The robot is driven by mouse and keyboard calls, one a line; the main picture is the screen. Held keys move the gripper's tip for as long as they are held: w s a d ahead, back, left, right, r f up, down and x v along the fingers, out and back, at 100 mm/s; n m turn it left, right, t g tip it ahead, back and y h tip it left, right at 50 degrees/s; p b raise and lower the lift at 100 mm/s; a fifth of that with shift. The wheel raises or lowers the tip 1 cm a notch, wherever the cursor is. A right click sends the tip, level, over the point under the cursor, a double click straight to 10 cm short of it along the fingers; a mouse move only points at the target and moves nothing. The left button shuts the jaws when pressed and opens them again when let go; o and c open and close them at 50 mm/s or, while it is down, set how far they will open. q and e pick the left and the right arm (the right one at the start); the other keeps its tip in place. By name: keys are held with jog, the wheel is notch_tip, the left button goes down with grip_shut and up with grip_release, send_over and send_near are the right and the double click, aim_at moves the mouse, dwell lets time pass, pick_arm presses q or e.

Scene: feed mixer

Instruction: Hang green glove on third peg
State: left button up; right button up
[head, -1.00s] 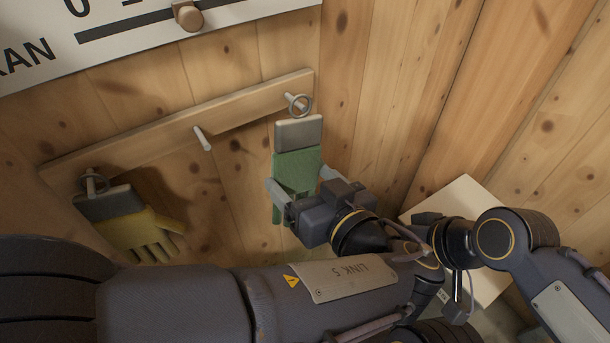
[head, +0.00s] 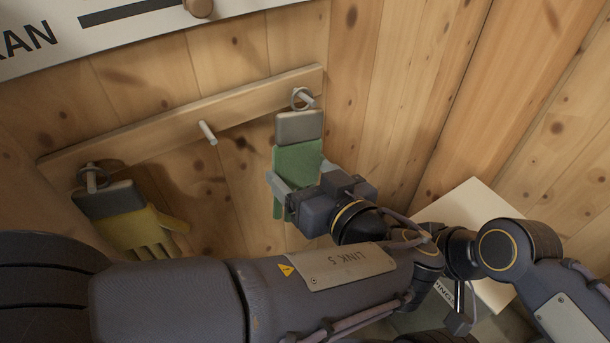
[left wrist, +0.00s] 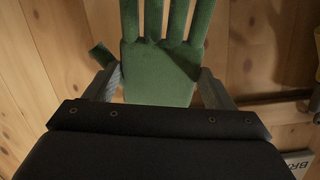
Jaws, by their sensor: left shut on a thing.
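The green glove (head: 297,160), with a grey cuff and a metal ring (head: 301,98) on top, hangs upright below the right end of the peg rail (head: 150,137). The ring appears to be around the third peg (head: 309,102), whose tip shows past it. My left gripper (head: 297,182) is shut on the glove's green palm from both sides. In the left wrist view the glove (left wrist: 160,75) sits between the two fingers (left wrist: 158,90).
A yellow glove (head: 140,228) with a grey cuff hangs on the left peg (head: 91,178). The middle peg (head: 208,133) is bare. A lettered white board (head: 110,30) is above the rail. A pale box-like surface (head: 480,205) stands at the right by the plank wall.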

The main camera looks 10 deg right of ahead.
pick_arm(q)
jog(key=o, duration=1)
jog(key=shift+s, duration=0.1)
jog(key=b+v, duration=0.1)
jog(key=v, duration=0.6)
jog(key=shift+s+d+r, duration=0.1)
jog(key=shift+s, duration=0.25)
